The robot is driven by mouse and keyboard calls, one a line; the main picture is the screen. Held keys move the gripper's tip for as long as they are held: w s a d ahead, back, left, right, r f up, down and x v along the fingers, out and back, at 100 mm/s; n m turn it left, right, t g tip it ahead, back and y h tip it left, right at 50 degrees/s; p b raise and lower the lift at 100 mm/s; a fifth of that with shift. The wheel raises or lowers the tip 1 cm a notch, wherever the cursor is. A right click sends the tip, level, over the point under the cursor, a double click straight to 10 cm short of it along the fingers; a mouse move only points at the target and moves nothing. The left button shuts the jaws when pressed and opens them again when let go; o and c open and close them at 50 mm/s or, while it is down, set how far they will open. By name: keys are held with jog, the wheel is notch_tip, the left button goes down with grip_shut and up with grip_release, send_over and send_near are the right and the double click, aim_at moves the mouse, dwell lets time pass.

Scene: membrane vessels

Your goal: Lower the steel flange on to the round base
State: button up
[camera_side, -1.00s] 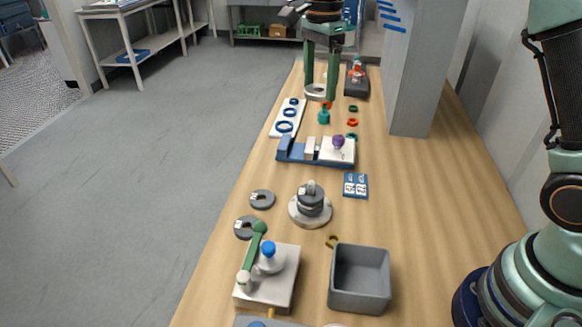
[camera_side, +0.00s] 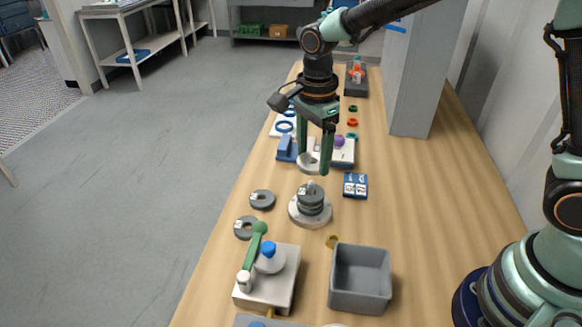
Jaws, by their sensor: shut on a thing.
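My gripper (camera_side: 314,164) has its green fingers shut on the steel flange (camera_side: 306,165), a pale metal ring-like piece. It holds the flange just beyond the round base in the picture. The round base (camera_side: 297,215) is a pale disc lying on the bench. A dark grey stack with a small light tip (camera_side: 311,198) stands on its middle. The flange looks raised and apart from the stack, but its exact height is hard to tell. The right finger covers part of the view behind it.
Two grey rings (camera_side: 262,199) lie left of the base. A blue-and-white fixture (camera_side: 342,155) stands behind my gripper. A grey pillar (camera_side: 412,90) rises at right.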

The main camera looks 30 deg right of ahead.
jog(key=shift+f, duration=3.5)
jog(key=o, duration=1.6)
jog(key=shift+c, duration=0.2)
notch_tip(320, 180, up, 12)
jog(key=s+d+r+n+t, duration=0.2)
jog(key=s+d+n, duration=0.4)
jog(key=n, duration=0.3)
jog(key=s+d+r+n+t, duration=0.3)
jog(key=s+d+n, duration=0.2)
jog(key=n, duration=0.4)
jog(key=shift+s+d+r+t, duration=0.3)
jog(key=shift+s+d+r, duration=0.1)
jog(key=shift+d, duration=0.15)
